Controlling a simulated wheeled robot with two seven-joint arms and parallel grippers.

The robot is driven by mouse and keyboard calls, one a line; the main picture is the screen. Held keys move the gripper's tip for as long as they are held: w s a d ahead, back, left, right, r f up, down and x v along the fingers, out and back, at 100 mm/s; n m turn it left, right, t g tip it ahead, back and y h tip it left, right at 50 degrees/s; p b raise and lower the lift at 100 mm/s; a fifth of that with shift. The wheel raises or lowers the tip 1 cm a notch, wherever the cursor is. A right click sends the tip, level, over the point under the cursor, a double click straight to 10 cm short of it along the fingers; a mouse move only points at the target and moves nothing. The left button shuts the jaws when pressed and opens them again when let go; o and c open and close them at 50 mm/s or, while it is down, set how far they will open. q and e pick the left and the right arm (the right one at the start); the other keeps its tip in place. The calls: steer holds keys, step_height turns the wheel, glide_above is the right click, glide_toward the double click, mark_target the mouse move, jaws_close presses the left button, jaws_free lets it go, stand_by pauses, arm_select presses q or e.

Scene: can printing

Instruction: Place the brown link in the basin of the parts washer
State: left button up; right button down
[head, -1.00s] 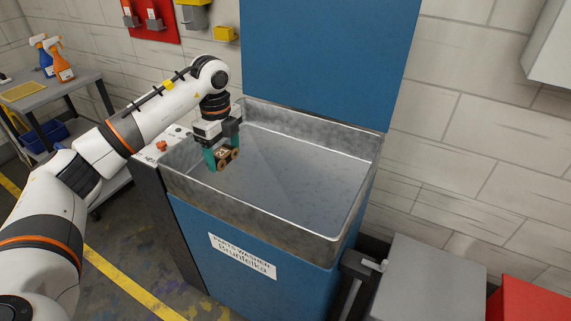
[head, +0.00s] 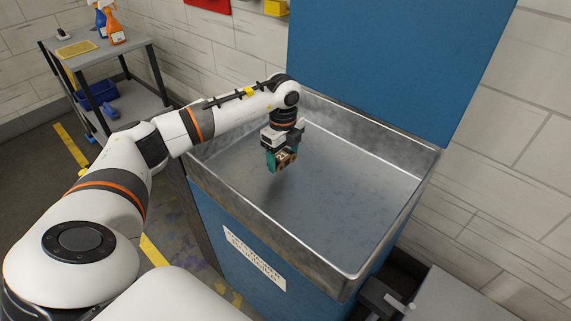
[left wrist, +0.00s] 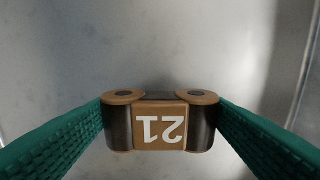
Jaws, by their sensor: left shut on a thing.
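The brown link (left wrist: 160,122), marked 21, is held between the green fingers of my left gripper (head: 281,160). In the head view the link (head: 287,160) shows small at the fingertips, partly covered by them. The gripper hangs over the inside of the metal basin (head: 345,205) of the blue parts washer (head: 215,225). The link looks to be above the basin floor; the exact height is hard to tell. In the left wrist view only bare grey metal shows behind the link. My right gripper is not in view.
The basin is empty, with raised metal walls around it. A tall blue panel (head: 400,60) stands behind it. A grey box (head: 460,295) is at the lower right. A cart (head: 130,50) with spray bottles (head: 115,30) stands at the upper left.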

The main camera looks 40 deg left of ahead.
mark_target(283, 165)
arm_select(q)
steer(key=shift+f, duration=1.8)
steer(key=shift+f, duration=0.1)
steer(key=o, duration=1)
step_height(283, 165, up, 12)
steer(key=shift+r+b, duration=0.15)
steer(key=shift+b, duration=0.15)
